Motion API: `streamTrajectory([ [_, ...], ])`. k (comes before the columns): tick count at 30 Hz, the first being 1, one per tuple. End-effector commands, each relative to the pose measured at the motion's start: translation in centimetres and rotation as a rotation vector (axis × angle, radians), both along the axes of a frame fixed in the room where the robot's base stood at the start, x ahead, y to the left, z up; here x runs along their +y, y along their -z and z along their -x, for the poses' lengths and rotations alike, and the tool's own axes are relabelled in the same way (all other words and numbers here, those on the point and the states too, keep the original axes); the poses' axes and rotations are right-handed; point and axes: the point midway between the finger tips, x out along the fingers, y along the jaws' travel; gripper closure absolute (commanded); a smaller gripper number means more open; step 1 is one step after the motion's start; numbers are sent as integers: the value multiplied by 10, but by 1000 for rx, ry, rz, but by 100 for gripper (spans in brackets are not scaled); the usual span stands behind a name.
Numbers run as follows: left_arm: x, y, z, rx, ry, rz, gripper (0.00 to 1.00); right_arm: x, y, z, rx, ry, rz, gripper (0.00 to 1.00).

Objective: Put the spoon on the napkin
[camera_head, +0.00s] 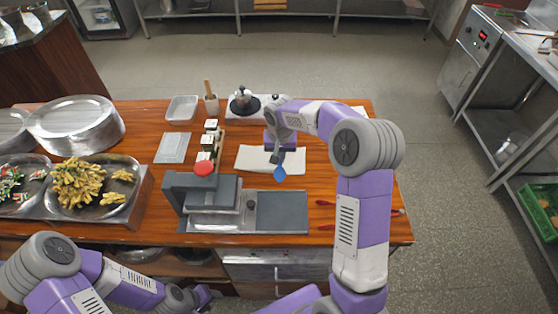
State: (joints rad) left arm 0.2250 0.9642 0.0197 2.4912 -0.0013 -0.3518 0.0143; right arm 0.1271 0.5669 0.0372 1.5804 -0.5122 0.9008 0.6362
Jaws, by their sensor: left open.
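The white napkin (255,160) lies flat on the wooden table, partly hidden by my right gripper. My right gripper (279,161) hangs over the napkin's front right part, pointing down. A blue spoon (280,174) shows its bowl just below the fingertips, near the napkin's front edge. Its handle runs up into the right gripper, which appears shut on it. I cannot tell whether the spoon touches the napkin. My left gripper (204,297) is low at the bottom, in front of the table's front edge, open and away from the spoon and napkin.
A moka pot (243,100) stands behind. Red-handled utensils (325,227) lie at the right, partly behind my arm. Food trays (90,190) and stacked plates (75,122) fill the left.

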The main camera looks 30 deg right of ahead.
Motion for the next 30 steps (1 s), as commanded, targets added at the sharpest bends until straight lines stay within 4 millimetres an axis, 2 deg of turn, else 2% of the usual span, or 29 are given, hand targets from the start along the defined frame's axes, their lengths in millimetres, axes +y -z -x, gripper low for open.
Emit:
streamTrajectory([
  [1,0,2,0,0,0,0,53,0,12,1,5,0,0,100],
  [5,0,4,0,-1,0,0,53,0,27,1,3,-2,0,100],
  [18,0,8,0,-1,0,0,53,0,33,0,0,-1,0,100],
  [19,0,7,0,-1,0,0,53,0,33,0,1,-1,0,90],
  [23,0,6,0,0,0,0,53,0,32,0,1,-1,0,70],
  [24,0,6,0,-1,0,0,53,0,32,0,1,-1,0,67],
  [30,0,6,0,0,0,0,53,0,32,0,1,-1,0,67],
])
